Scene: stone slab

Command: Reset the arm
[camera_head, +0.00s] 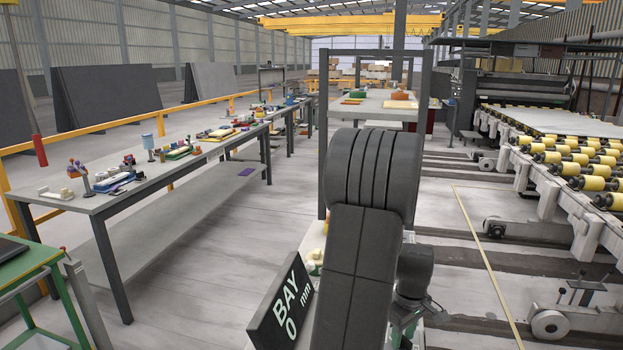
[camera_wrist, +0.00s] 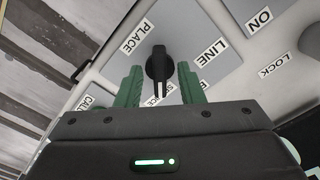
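My gripper (camera_wrist: 160,84) shows in the wrist view with its two green fingers apart. A black rotary knob (camera_wrist: 159,64) on a pale grey panel (camera_wrist: 215,75) lies just beyond and between the fingertips. The knob's narrow pointer reaches down into the gap, with space visible on both sides of it. Nothing is seen gripped. Labels around the knob read "PLACE" and "LINE"; others are partly hidden by the fingers. In the head view my dark arm fills the middle foreground, and the gripper is mostly hidden behind it.
A sign (camera_head: 284,306) reading "BAY 0 mm" stands close left of my arm. A long grey workbench (camera_head: 100,203) with many small items runs along the left. A green-framed table (camera_head: 30,262) is at the left front. A roller conveyor (camera_head: 560,165) is on the right. The left-centre floor is clear.

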